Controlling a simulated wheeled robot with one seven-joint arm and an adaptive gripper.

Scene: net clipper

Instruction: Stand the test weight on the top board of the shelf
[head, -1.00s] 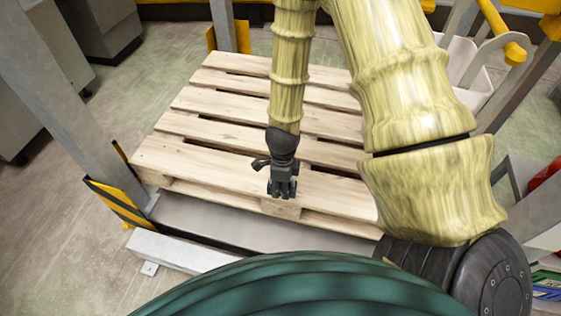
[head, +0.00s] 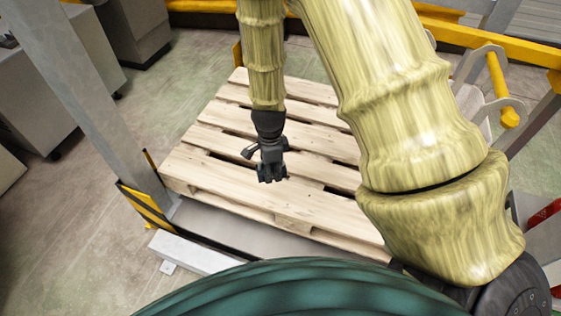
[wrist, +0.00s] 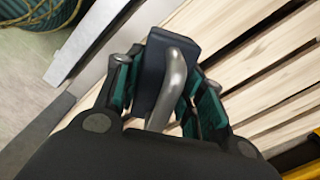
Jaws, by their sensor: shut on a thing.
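The test weight (wrist: 149,68) is a dark block with a grey metal handle (wrist: 173,85), seen in the wrist view. My gripper (wrist: 165,95) is shut on it, with green-padded fingers on either side. In the head view my gripper (head: 272,172) hangs above the near part of a wooden pallet, and the weight is too small and dark there to tell apart from the fingers. The shelf and its top board cannot be made out in either view.
The slatted pallet (head: 237,172) lies in front of me between metal posts. A grey post (head: 95,105) with a yellow-black guard (head: 148,207) stands at the left. A yellow-ended rack (head: 500,90) stands at the right. Grey cabinets (head: 55,75) stand at the back left. Open floor lies at the left.

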